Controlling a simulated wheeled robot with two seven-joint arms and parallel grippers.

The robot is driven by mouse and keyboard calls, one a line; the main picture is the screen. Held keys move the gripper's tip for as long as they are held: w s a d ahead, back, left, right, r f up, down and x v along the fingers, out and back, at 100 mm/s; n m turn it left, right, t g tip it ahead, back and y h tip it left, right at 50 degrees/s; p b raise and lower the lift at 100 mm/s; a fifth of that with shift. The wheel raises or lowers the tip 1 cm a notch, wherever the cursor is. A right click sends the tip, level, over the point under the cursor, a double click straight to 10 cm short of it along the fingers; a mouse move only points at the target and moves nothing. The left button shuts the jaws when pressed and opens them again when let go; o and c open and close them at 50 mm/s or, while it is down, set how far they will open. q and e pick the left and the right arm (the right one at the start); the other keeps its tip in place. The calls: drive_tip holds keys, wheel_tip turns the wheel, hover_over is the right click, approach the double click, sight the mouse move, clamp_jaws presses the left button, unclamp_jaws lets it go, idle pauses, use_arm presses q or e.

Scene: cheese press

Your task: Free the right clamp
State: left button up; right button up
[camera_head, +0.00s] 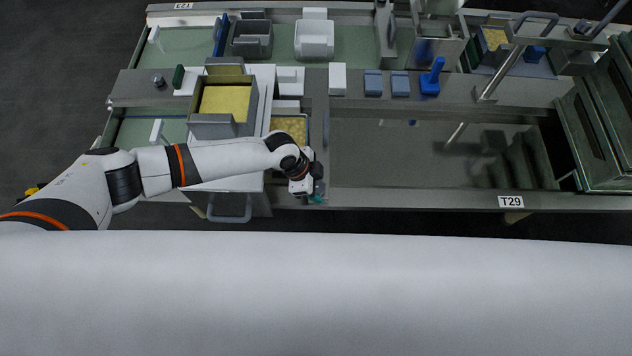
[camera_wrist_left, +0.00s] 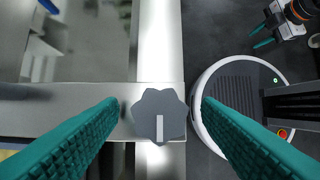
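A dark grey lobed knob (camera_wrist_left: 160,115) with a pale pointer line sits on the end of a metal bar (camera_wrist_left: 62,108) in the left wrist view. I take it to be the right clamp's knob. My left gripper (camera_wrist_left: 160,128) is open, with one teal finger on each side of the knob. Gaps show between both fingers and the knob. In the head view, my left gripper (camera_head: 317,197) is at the bench's front edge and the knob is hidden under it. My right gripper (camera_wrist_left: 262,35) shows at the upper right of the wrist view, its fingers apart and empty.
A mould with yellow contents (camera_head: 225,101) stands left of the wrist. Blue-grey blocks (camera_head: 373,83) and a blue-handled tool (camera_head: 431,78) lie on the bench behind. A sunken basin (camera_head: 400,155) lies right of the gripper. Crates (camera_head: 595,140) stand at the far right.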

use_arm(q)
drive_tip(key=c, duration=1)
drive_tip(key=shift+o, duration=0.2)
drive_tip(key=shift+r, duration=0.1)
